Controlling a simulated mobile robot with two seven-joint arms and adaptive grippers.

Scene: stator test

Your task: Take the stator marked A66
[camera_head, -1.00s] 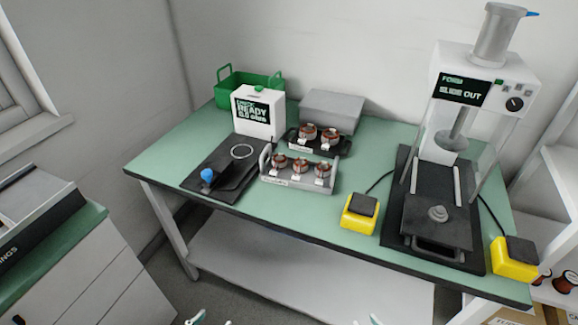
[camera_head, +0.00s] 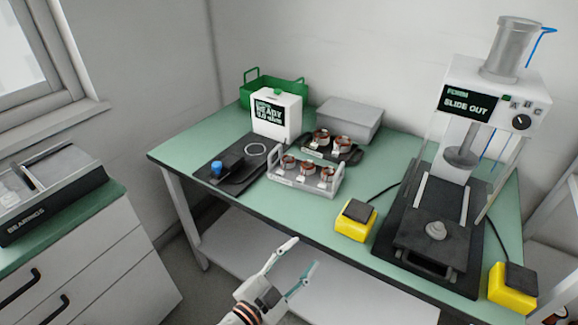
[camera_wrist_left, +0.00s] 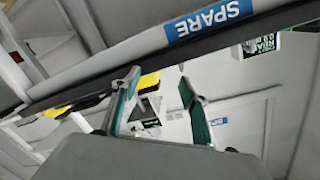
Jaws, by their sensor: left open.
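Three copper-wound stators with white tags stand in a row in a grey carrier (camera_head: 301,183), the middle stator (camera_head: 308,168) among them. Two more stators, a left one (camera_head: 321,137) and a right one (camera_head: 342,143), sit in a black tray behind it. The tags are too small to read, so I cannot tell which is A66. My left gripper (camera_head: 304,253) is open and empty in front of the bench, well short of the carrier. Its two fingers also show in the left wrist view (camera_wrist_left: 158,88). My right gripper is out of view.
The green bench (camera_head: 215,129) also holds a black fixture with a blue knob (camera_head: 216,168), a white tester box (camera_head: 277,113), a green basket (camera_head: 258,85), a grey box (camera_head: 349,117), a press (camera_head: 461,155) and yellow pedals (camera_head: 354,222). Bare bench lies before the carrier.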

